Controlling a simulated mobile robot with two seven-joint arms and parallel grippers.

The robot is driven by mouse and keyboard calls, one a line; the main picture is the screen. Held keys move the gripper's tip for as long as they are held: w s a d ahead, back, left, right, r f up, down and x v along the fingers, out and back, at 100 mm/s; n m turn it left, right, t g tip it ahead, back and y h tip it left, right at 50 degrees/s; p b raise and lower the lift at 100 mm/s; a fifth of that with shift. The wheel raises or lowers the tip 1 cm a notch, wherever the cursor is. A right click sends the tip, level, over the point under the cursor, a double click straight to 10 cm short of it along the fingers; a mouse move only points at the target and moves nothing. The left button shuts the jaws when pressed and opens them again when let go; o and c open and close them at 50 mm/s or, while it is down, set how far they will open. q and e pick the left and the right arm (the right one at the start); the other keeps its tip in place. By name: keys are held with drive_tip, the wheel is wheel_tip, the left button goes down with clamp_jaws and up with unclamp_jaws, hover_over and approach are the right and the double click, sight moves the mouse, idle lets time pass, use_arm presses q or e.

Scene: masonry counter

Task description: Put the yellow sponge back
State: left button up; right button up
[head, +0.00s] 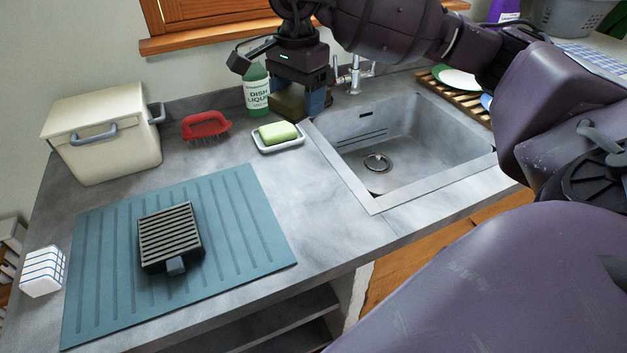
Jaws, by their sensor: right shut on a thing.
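My right gripper (302,103) points down behind the sink's left rear corner, next to the green dish liquid bottle (257,92). It is shut on a shaded, yellow-brown block, the yellow sponge (286,103), which is mostly hidden by the gripper and its shadow. The sponge is low by the counter's back; I cannot tell whether it touches the surface. A pale yellow-green bar (278,132) lies on a white dish (279,146) just in front of the gripper. My left gripper is out of view.
The sink (400,150) is empty, with a tap (354,75) behind it. A red brush (205,126), a cream bin (105,135), a blue mat (240,220) with a dark slatted thing (170,235), and a white checked block (43,271) stand left. A wooden rack (460,92) holds plates.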

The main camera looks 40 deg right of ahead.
sight(303, 189)
drive_tip(key=shift+s+d+f, duration=0.1)
drive_tip(key=shift+s+f, duration=0.05)
drive_tip(key=shift+f, duration=0.2)
wheel_tip(303, 189, down, 19)
drive_tip(key=shift+f+b, duration=0.15)
drive_tip(key=shift+b, duration=0.45)
drive_tip(key=shift+f, duration=0.2)
drive_tip(key=o, duration=0.8)
drive_tip(key=shift+r, duration=0.1)
wheel_tip(303, 189, up, 12)
drive_tip(key=shift+r+p, duration=0.1)
drive_tip(key=shift+p, duration=0.2)
